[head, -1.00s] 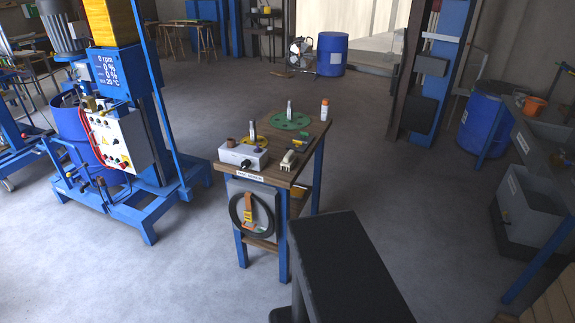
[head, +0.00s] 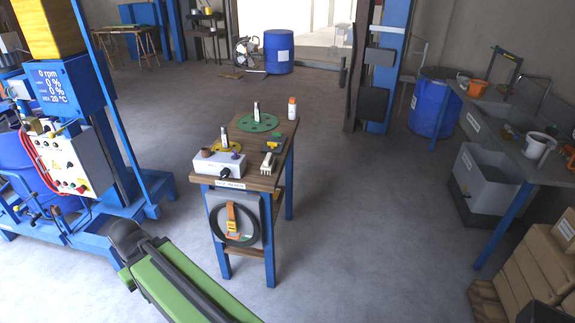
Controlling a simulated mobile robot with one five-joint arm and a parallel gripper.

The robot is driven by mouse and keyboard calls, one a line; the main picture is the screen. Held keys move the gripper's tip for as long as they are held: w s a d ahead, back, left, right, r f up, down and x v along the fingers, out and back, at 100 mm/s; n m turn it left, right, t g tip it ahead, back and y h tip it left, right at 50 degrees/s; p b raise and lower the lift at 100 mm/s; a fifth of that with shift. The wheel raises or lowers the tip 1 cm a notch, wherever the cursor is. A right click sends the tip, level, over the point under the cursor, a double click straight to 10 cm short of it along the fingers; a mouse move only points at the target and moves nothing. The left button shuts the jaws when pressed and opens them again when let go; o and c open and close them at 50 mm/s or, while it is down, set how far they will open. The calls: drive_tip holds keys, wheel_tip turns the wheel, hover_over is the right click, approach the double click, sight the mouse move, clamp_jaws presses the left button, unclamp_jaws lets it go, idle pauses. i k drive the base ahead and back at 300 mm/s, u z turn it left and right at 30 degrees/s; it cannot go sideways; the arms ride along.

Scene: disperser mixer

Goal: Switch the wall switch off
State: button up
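I cannot make out a wall switch for certain in the head view. A blue post (head: 391,40) at the back right carries a grey box (head: 380,57) and a larger black box (head: 374,104); they are too small to tell whether either is a switch. My green and black arm link reaches in from the bottom, left of the small work table. My gripper does not show clearly in this view.
The small work table (head: 262,181) with tools stands in the middle. The blue mixer machine (head: 75,160) is at left. A blue drum (head: 433,104), a sink bench (head: 500,127) and cardboard boxes (head: 530,262) are at right. The floor (head: 365,215) between is clear.

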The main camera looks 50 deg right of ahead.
sight(224, 174)
drive_tip(key=u, duration=0.05)
drive_tip(key=i, duration=0.95)
drive_tip(key=z, duration=0.2)
